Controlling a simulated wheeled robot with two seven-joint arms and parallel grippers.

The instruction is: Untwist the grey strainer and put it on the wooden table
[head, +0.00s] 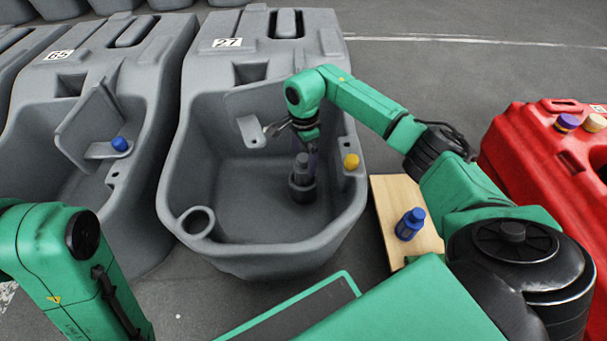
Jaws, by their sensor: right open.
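The grey strainer (302,187) stands upright on the floor of the grey tank marked 27 (175,185), a little right of its middle. My right gripper (304,152) points down into the tank, directly over the strainer's top. It is open; whether its fingers touch the strainer's knob I cannot tell. The wooden table (388,190) is to the right of the tank, partly hidden by my right arm. My left arm comes in at the lower left, but its gripper is out of view.
A yellow cap (351,161) sits on the tank's right rim. The tank marked 65 (150,70), with a blue cap (120,144), is to the left. A red tank (535,150) is at the right.

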